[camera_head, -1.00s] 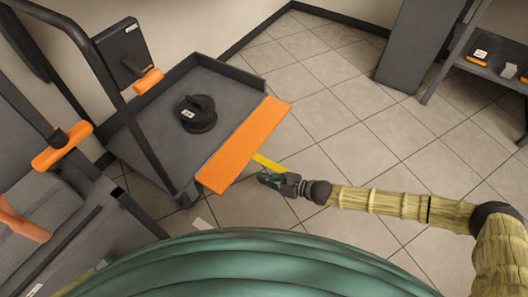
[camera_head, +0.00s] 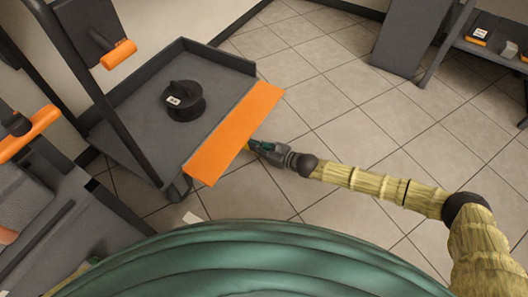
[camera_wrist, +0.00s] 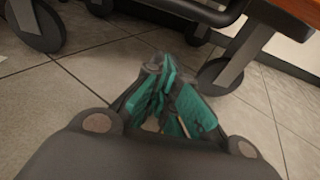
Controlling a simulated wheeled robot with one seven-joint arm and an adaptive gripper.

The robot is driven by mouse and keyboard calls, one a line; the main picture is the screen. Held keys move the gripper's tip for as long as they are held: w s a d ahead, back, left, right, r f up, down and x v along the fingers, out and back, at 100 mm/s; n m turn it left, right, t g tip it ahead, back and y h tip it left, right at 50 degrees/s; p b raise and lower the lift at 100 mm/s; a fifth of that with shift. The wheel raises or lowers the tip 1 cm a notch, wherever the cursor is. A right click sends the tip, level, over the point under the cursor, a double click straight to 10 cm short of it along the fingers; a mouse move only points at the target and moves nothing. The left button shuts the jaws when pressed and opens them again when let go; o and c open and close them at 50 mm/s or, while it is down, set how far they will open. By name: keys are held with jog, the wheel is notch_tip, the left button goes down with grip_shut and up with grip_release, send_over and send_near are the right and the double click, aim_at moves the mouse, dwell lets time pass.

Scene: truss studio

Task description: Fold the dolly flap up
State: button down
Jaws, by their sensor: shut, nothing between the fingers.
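The dolly (camera_head: 140,146) is a dark grey platform with raised walls at its back and a tall handle frame at its left. Its orange flap (camera_head: 234,135) runs along the platform's near right edge and slopes outward. My gripper (camera_head: 255,146) is at the flap's outer edge, its tips partly hidden by the flap. In the wrist view my gripper (camera_wrist: 165,105) has its green-padded fingers together with nothing between them. The flap's underside (camera_wrist: 303,10) shows at the top right corner there. I cannot tell whether gripper and flap touch.
A black round object with a white label (camera_head: 183,101) sits on the platform. Dolly wheels (camera_wrist: 36,22) stand on the tiled floor. Another grey cart with an orange handle (camera_head: 28,133) is at left. A shelf (camera_head: 490,62) stands at upper right.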

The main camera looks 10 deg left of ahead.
jog(key=shift+a+r+b, duration=0.15)
jog(key=shift+r+b, duration=0.85)
jog(key=shift+r, duration=0.9)
jog(key=shift+r, duration=0.1)
jog(key=shift+r+p, duration=0.3)
jog(key=shift+p, duration=0.4)
